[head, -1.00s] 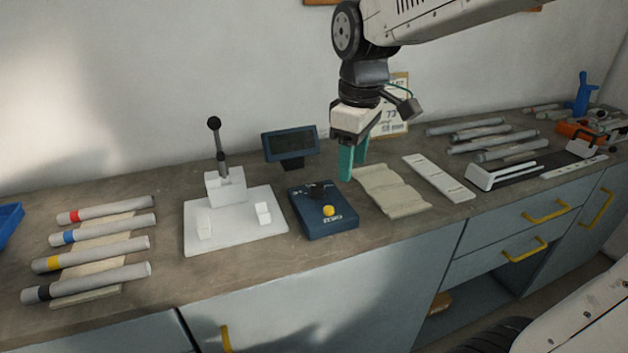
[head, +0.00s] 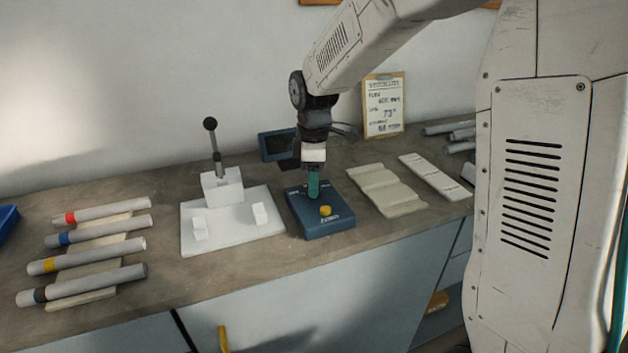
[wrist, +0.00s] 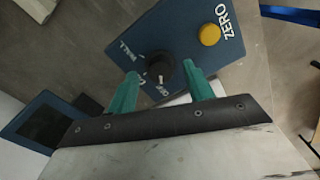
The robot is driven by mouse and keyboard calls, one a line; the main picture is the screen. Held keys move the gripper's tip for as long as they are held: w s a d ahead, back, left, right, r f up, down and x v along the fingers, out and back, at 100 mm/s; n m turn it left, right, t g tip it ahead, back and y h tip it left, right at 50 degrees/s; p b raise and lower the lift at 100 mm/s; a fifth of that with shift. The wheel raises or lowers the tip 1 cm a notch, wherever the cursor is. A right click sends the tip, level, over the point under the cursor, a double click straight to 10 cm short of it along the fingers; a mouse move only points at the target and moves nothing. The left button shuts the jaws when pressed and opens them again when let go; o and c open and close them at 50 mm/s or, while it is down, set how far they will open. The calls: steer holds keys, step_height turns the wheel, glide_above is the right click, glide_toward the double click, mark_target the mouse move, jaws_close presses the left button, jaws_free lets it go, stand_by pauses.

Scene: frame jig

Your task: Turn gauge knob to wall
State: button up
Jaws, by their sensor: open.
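The gauge box (head: 336,224) is a dark blue block on the bench, with a yellow button (head: 325,210) on its top. In the wrist view the box (wrist: 180,30) carries a black round knob (wrist: 160,72) with a pale pointer line, between printed labels; WALL and ZERO are readable. The pointer appears to face the lower label, not WALL. My gripper (head: 313,196) points down over the box; its green fingers also show in the wrist view (wrist: 162,90). They are open, one on each side of the knob; contact cannot be told. In the head view the gripper hides the knob.
A dark display (head: 276,146) stands behind the box, partly hidden by my arm. A white lever fixture (head: 190,240) is to the left, and a beige grooved pad (head: 385,190) to the right. Several marked tubes (head: 95,286) lie farther left. A clipboard (head: 384,105) leans on the wall.

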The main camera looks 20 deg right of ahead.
steer(key=shift+f, duration=0.35)
steer(key=c, duration=1)
